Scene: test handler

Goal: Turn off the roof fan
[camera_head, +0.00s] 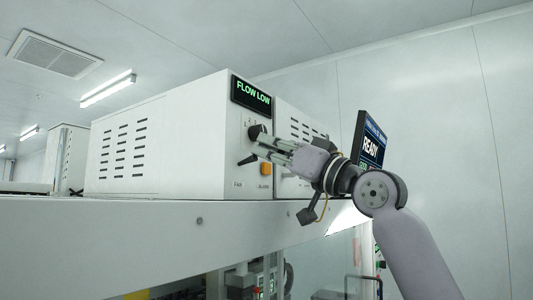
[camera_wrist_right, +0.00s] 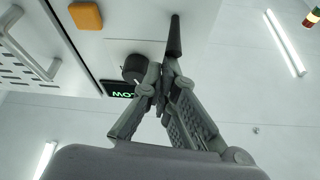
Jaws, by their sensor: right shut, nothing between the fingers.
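The white roof unit (camera_head: 172,150) stands on a ledge, with a display (camera_head: 251,93) reading FLOW LOW. Below the display its front has a dark round knob (camera_head: 255,131), a dark lever (camera_head: 247,160) above the FAN label, and an orange button (camera_head: 265,169). My right gripper (camera_head: 264,143) is shut and empty in front of this panel, between knob and lever. In the right wrist view its fingertips (camera_wrist_right: 163,72) are close to the lever (camera_wrist_right: 174,36), beside the knob (camera_wrist_right: 132,68). I cannot tell whether they touch the lever. My left gripper is not in view.
A second white vented box (camera_head: 300,123) stands just right of the unit. A screen reading READY (camera_head: 371,140) is behind my right wrist. The ledge (camera_head: 150,235) runs below the unit.

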